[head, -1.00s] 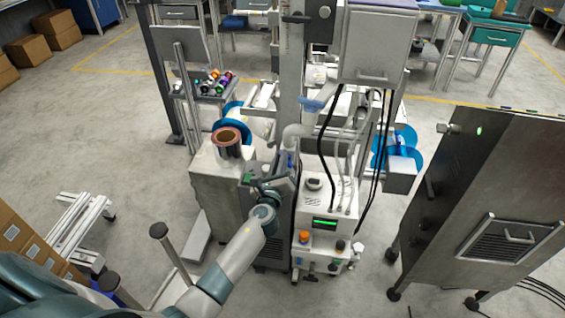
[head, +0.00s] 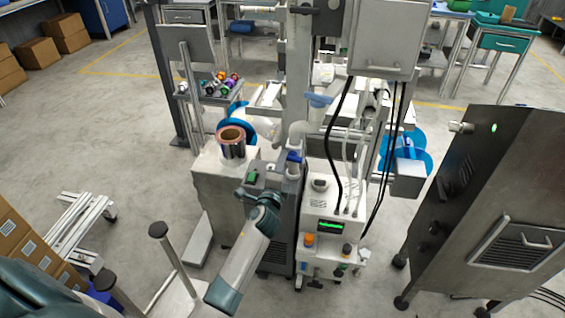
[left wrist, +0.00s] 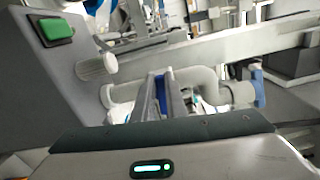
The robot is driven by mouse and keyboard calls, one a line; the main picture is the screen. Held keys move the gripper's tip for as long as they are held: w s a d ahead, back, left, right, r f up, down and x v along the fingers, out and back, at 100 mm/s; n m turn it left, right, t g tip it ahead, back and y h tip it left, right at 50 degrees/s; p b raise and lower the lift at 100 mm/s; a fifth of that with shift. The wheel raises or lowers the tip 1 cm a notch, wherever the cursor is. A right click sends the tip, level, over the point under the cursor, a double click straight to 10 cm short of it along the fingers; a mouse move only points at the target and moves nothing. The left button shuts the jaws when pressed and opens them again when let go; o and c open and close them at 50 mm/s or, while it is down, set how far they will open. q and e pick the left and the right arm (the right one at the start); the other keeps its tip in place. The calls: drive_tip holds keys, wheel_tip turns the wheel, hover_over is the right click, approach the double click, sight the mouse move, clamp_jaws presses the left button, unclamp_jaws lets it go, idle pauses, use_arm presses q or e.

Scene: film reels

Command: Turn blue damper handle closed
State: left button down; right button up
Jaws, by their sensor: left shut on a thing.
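The blue damper handle (head: 294,157) shows as a small upright blue piece on the pale pipework in the head view. In the left wrist view the blue handle (left wrist: 160,92) stands between my fingers. My left gripper (head: 287,172) is shut on it; the fingers also show in the left wrist view (left wrist: 164,95). The fingers hide part of the handle. The white curved pipe (left wrist: 205,80) runs behind the fingers. My right gripper is in neither view.
A grey box with a green button (left wrist: 56,28) stands close left of my gripper. A white machine with a green display (head: 333,226) is close on the right, with black cables (head: 337,140) above. A steel cabinet (head: 480,200) stands further right. Floor at left is partly clear.

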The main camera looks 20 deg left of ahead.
use_arm(q)
drive_tip(key=shift+f+n, duration=0.25)
drive_tip(key=shift+n, duration=0.35)
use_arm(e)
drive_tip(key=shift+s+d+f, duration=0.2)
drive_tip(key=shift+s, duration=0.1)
use_arm(q)
drive_tip(key=c, duration=1.8)
unclamp_jaws()
drive_tip(key=shift+s, duration=0.2)
